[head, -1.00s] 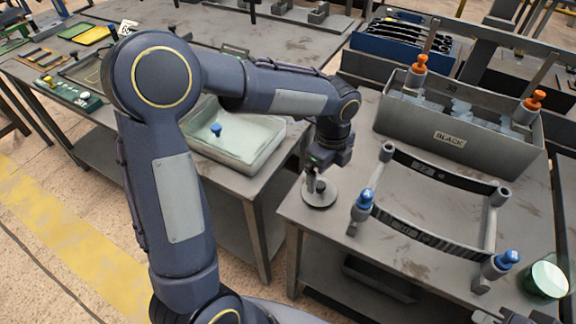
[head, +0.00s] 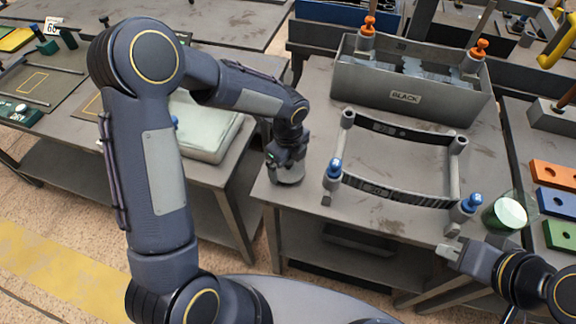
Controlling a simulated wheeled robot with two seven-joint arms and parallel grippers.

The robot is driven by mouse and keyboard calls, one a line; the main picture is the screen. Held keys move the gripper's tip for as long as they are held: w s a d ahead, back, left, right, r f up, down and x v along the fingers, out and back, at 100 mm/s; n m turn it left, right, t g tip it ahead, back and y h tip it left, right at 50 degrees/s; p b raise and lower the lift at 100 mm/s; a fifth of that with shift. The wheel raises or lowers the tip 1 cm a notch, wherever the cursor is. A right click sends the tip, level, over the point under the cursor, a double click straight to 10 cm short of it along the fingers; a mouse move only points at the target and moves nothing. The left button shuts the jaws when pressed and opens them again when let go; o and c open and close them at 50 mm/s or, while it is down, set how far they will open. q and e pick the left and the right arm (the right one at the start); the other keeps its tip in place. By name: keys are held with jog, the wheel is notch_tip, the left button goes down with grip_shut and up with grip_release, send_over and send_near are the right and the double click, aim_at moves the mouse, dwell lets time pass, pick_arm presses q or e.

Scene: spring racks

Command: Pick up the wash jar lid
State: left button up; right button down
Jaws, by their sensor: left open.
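A round grey metal disc (head: 291,177), which looks like the wash jar lid, lies on the front left corner of the grey rack table. My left gripper (head: 285,163) is open and points down right over the disc, hiding its middle. I cannot tell whether the fingers touch it. A clear glass jar with green contents (head: 504,213), apparently the wash jar, stands at the table's right front. My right gripper (head: 452,254) is at the lower right, in front of the table edge, left of and below the jar. Its jaw gap is not clear.
A rack frame with blue knobs (head: 380,193) stands right of the disc. A grey bin marked BLACK (head: 405,97) with orange knobs is behind it. A pale tray (head: 207,150) sits on the left table. Coloured blocks (head: 556,201) lie at the right.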

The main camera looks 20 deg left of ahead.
pick_arm(q)
jog(key=c, duration=0.6)
